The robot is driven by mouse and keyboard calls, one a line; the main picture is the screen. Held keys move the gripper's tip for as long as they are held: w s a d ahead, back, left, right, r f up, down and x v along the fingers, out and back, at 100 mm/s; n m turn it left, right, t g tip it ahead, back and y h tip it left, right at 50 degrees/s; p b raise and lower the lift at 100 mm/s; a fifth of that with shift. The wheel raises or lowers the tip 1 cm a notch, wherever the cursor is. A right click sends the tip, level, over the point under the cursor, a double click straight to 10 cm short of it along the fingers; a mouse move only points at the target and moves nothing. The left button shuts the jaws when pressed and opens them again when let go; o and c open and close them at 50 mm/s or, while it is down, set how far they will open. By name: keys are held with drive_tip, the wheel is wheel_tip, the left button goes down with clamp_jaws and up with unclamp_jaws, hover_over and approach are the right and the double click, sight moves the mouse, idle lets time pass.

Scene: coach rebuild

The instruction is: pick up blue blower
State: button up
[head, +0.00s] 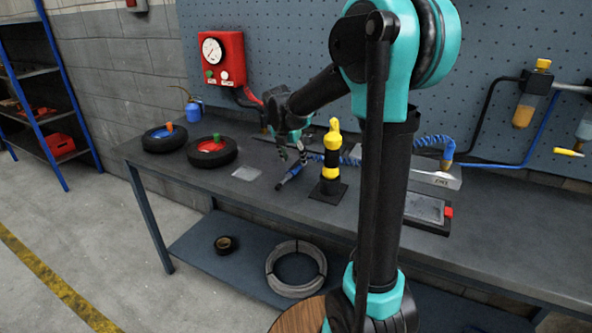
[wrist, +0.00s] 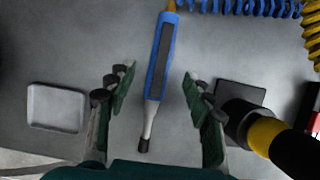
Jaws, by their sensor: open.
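The blue blower (wrist: 153,82) lies on the grey workbench (head: 175,173), long and slim with a dark grey strip on its body and a pale nozzle ending in a black tip. In the head view the blower (head: 291,174) shows small, left of a yellow and black post. My gripper (wrist: 156,84) is open, with one green-padded finger on each side of the blower and a gap on both sides. In the head view my gripper (head: 293,155) hangs above the blower. How high it is above the bench is hard to tell.
The yellow and black post (head: 331,165) stands close right of the blower on a square base. A pale square tray (head: 247,173) lies to the left, beyond it two small tyres (head: 213,151). A coiled blue hose (wrist: 240,7) lies behind. The bench's front left is clear.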

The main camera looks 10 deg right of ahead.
sight(296, 165)
drive_tip(key=shift+x, duration=1.55)
clamp_jaws()
